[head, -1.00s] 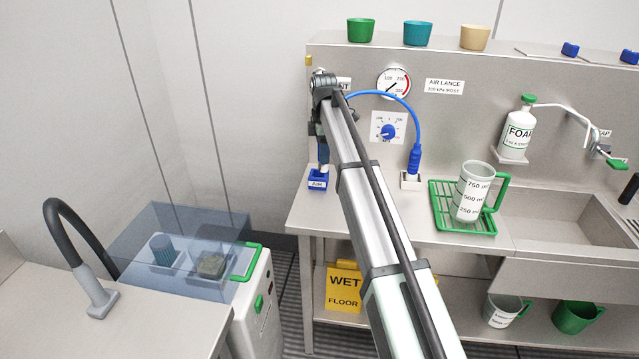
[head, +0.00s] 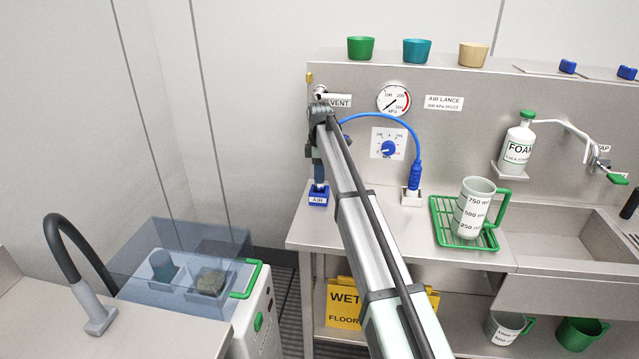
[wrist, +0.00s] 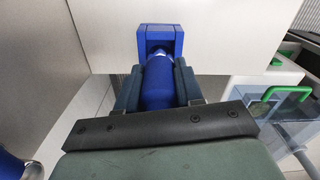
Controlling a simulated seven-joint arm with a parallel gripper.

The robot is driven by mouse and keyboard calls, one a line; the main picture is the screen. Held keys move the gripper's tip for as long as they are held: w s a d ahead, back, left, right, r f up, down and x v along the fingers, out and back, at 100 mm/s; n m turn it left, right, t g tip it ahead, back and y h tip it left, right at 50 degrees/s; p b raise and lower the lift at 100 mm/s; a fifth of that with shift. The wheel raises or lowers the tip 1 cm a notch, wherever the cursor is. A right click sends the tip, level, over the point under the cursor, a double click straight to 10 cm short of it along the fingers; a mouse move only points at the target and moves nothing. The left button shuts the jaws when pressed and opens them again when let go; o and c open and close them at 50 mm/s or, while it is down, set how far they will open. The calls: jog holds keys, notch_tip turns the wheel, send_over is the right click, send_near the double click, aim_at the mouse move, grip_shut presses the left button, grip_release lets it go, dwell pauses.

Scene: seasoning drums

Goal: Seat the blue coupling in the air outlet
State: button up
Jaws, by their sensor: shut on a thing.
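The blue air outlet (head: 318,200), a square block marked AIR, stands at the left end of the steel bench. My gripper (head: 319,170) is directly above it, pointing down, shut on the blue coupling (wrist: 158,88). In the wrist view the coupling sits between both fingers, in line with the outlet (wrist: 150,37). A pale ring shows at its front end, at the outlet's mouth. How deep the nose sits inside is hidden. In the head view my arm mostly hides the coupling.
A blue hose (head: 397,121) arcs from behind my gripper to a blue fitting (head: 415,175) in a white block. A gauge (head: 393,99) and dial (head: 388,149) are on the back panel. A green rack (head: 447,226) with a jug (head: 472,210) stands to the right.

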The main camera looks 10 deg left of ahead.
jog(key=shift+f, duration=1.8)
jog(key=shift+f, duration=0.15)
jog(key=o, duration=1.1)
jog(key=shift+o, duration=0.2)
notch_tip(320, 180, up, 12)
jog(key=shift+r, duration=0.15)
